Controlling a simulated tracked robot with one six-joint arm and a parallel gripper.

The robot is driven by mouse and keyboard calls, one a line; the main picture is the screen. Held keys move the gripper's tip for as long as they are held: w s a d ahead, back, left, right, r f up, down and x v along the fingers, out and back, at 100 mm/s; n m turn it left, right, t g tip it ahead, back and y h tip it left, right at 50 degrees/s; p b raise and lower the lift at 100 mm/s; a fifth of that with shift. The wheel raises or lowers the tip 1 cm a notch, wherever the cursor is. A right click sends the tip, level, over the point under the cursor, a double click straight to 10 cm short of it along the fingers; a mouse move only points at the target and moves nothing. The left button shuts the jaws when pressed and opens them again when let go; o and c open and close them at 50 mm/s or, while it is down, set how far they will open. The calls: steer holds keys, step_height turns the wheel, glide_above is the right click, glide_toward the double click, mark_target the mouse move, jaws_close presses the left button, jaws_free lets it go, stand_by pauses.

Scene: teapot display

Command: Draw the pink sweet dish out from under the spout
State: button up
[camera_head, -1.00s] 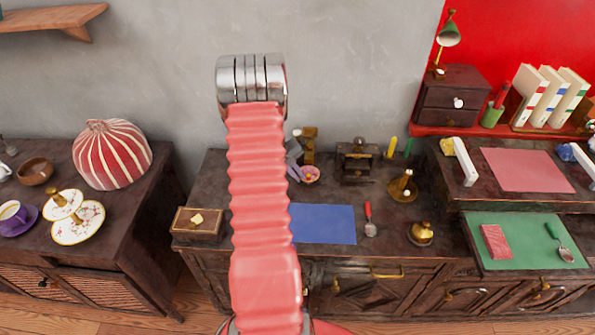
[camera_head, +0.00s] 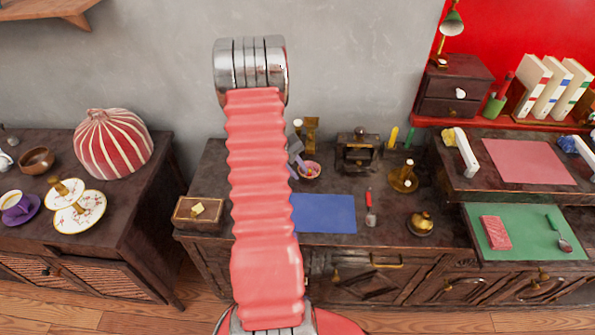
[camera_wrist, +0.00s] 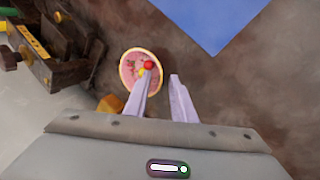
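The pink sweet dish (camera_wrist: 133,62) has a pale yellow rim and holds a red and a yellow sweet. It shows small in the head view (camera_head: 309,171), behind the blue mat. My gripper (camera_wrist: 162,77) is open at the dish's edge. One finger overlaps the inside of the dish in the wrist view. The other stands just outside the rim, with a gap showing; I cannot tell whether either touches. In the head view my gripper (camera_head: 297,155) is partly hidden by my arm. A dark brass-trimmed machine (camera_head: 357,151) stands behind and right; I cannot make out its spout clearly.
A brass object (camera_head: 311,133) stands just behind the dish. A brass stand (camera_head: 404,178) is farther right. A wooden box (camera_head: 199,211) is at the left. Bare tabletop lies around the mat.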

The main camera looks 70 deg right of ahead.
steer(key=shift+o, duration=0.3)
steer(key=v, duration=1.3)
steer(key=shift+r, duration=0.35)
steer(key=shift+a, duration=0.15)
steer(key=w+a+r+n+t+y, duration=0.1)
steer(key=w+a+r, duration=0.3)
steer(key=a, duration=0.6)
steer(key=w+a+r+n+t, duration=0.1)
steer(key=w+a+r+t, duration=0.2)
steer(key=a, duration=0.7)
steer(key=w+a+r+n+y, duration=0.1)
steer(key=w+a+r, duration=0.3)
steer(key=a, duration=0.6)
steer(key=a+r+n+t, duration=0.2)
steer(key=a+r, duration=0.3)
steer(key=a, duration=0.7)
steer(key=a+r+n+t+y, duration=0.1)
steer(key=a+r+n+t, duration=0.2)
steer(key=a, duration=0.9)
step_height(320, 180, up, 2)
steer(key=shift+s+r+n, duration=0.25)
steer(key=shift+s+n, duration=0.1)
steer(key=shift+n, duration=0.45)
